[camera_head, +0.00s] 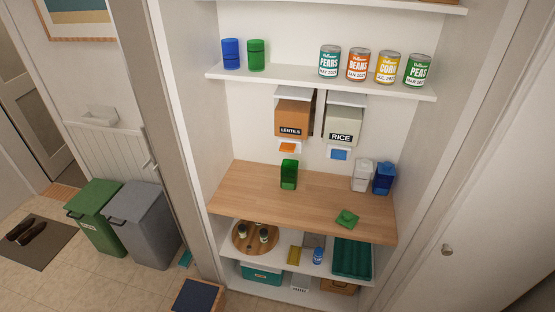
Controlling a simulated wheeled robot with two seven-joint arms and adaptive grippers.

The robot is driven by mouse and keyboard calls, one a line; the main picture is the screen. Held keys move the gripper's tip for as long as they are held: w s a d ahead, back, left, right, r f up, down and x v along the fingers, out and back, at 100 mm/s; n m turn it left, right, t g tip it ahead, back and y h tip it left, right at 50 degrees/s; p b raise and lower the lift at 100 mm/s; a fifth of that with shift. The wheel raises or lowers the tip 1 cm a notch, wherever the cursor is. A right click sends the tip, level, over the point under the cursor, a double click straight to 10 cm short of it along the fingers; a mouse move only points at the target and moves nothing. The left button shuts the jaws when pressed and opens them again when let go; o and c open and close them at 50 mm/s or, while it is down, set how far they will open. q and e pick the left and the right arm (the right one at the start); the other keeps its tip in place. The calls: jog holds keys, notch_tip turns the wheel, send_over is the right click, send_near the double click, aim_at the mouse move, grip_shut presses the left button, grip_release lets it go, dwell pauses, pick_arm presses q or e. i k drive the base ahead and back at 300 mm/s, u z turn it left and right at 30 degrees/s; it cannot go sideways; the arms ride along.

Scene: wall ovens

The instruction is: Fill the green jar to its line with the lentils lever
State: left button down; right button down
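The green jar (289,174) stands upright and without a lid on the wooden counter, below the lentils dispenser. Its fill line and contents are too small to make out. The brown lentils dispenser (293,117) hangs on the back wall, labelled LENTILS. Its orange lever (288,148) sticks out beneath it, above the jar. A green lid-like piece (347,218) lies on the counter's front right. Neither of my grippers is in view.
The rice dispenser (343,125) with a blue lever (338,154) hangs to the right. A white canister (362,175) and a blue one (383,178) stand at the counter's right. Cans line the shelf (290,75) above. The counter's left (240,185) is clear.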

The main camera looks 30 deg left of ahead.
aim_at(287, 147)
jog(key=u, duration=0.5)
jog(key=i, duration=1.1)
jog(key=u, duration=0.15)
